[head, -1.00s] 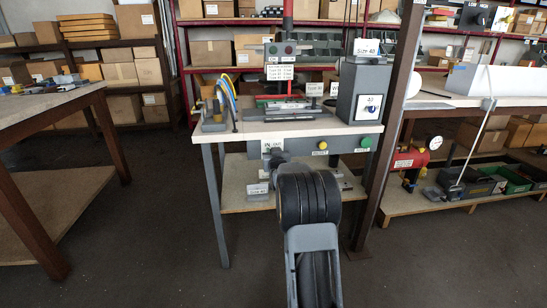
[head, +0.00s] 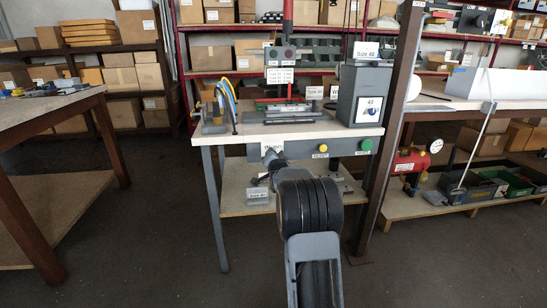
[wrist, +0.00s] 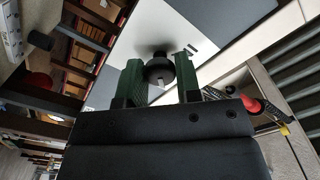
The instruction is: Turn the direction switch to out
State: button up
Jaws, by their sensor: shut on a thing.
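The direction switch is a round dark knob (wrist: 158,68) with a small pale mark, on a light panel in the wrist view. My gripper (wrist: 157,75) has its two green fingers on either side of the knob and is shut on it. In the head view my gripper (head: 270,157) is at the left part of the grey control box (head: 296,151), below the bench top. There it hides the switch and part of its IN/OUT label. I cannot read which way the knob points.
A yellow reset button (head: 321,147) and a green button (head: 365,144) sit on the same box, right of my gripper. A brown post (head: 391,130) stands at the bench's right. Another table (head: 50,103) is at the left, with open floor between.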

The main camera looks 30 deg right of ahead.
jog(key=shift+r+m, duration=0.1)
jog(key=shift+m, duration=0.3)
jog(key=o, duration=0.9)
jog(key=p+v, duration=0.2)
jog(key=v, duration=1.1)
jog(key=shift+s+a+p, duration=0.2)
jog(key=shift+s+p, duration=0.15)
jog(key=shift+p, duration=0.05)
